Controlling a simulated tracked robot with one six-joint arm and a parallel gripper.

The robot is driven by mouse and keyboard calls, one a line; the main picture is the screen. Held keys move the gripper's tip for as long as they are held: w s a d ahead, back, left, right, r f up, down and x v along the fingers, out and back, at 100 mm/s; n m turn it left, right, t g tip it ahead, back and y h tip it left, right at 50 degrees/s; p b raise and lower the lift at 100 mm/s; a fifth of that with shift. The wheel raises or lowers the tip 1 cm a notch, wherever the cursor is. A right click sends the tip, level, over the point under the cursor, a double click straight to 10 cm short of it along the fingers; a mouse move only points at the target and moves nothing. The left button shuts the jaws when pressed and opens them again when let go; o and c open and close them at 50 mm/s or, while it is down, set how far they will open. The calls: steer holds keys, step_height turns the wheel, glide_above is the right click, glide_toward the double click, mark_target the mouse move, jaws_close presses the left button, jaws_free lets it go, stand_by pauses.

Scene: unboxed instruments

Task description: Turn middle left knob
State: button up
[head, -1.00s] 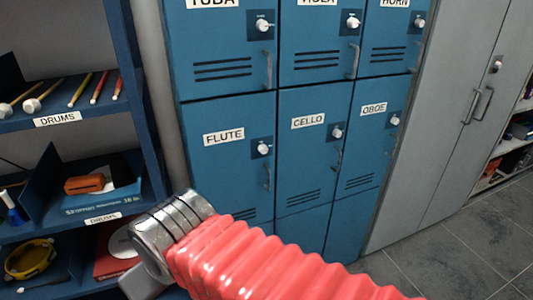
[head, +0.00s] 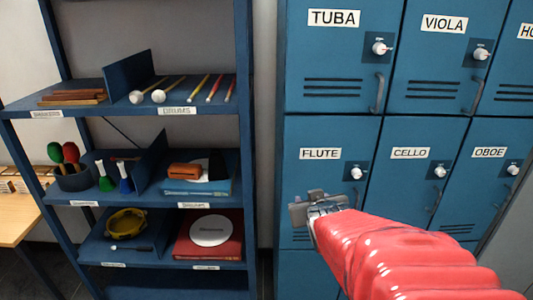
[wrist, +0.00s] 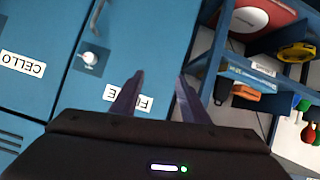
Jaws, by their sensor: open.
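The middle left knob is the white round knob (head: 356,173) on the blue FLUTE locker door (head: 300,185), right of and below its label. In the wrist view, which is upside down, this knob (wrist: 89,58) is left of the partly hidden FLUTE label (wrist: 125,97). My gripper (head: 319,203) is in front of the FLUTE door, lower and left of the knob in the head view. In the wrist view its two fingers (wrist: 161,76) are apart with nothing between them. They are right of the knob and do not touch it.
TUBA (head: 333,18) and VIOLA (head: 444,24) lockers are above; CELLO (head: 409,153) and OBOE (head: 489,153) are to the right, with similar knobs. A blue shelf unit (head: 247,130) with drumsticks and small instruments stands left. Door handles (head: 377,93) stick out.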

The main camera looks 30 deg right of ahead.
mark_target(359, 175)
steer(key=s+d+f+m+t+h, duration=0.1)
steer(key=s+d+t, duration=0.1)
steer(key=s+d, duration=0.3)
steer(key=s+d+f+m+t+h, duration=0.1)
steer(key=s+d+t, duration=0.2)
steer(key=d, duration=0.7)
steer(key=shift+s+f+h, duration=0.25)
steer(key=shift+s+h, duration=0.05)
steer(key=shift+s, duration=0.75)
steer(key=x, duration=1.3)
steer(key=shift+w+d+r, duration=0.1)
steer(key=shift+w+r, duration=0.05)
steer(key=shift+w, duration=0.25)
jaws_close()
steer(key=shift+s+d, duration=0.1)
steer(key=shift+d, duration=0.1)
steer(key=shift+a, duration=0.1)
